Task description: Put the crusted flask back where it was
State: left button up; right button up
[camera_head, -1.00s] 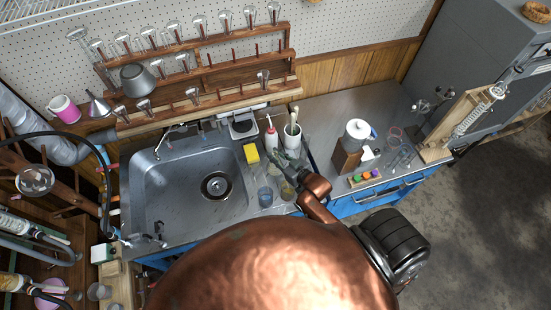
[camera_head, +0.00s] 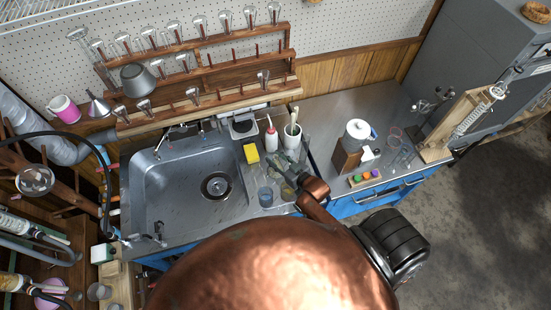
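A small glass vessel with a yellowish-brown tint (camera_head: 287,191) stands on the counter right of the sink, partly covered by my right arm. It may be the crusted flask, but the crust is too small to make out. My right gripper (camera_head: 277,160) is dark and reaches over the counter, above and close to this vessel. Its fingers are too small and dark to tell whether they are open or hold anything. A wooden peg rack (camera_head: 236,75) behind the sink carries several clear upturned flasks, with bare pegs among them. My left gripper is not in view.
The steel sink (camera_head: 160,190) is empty. A white canister (camera_head: 357,131) stands further right.

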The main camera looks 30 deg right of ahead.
jog(key=shift+o, duration=0.4)
jog(key=shift+r, duration=0.1)
jog(key=v, duration=1.2)
dwell(0.8)
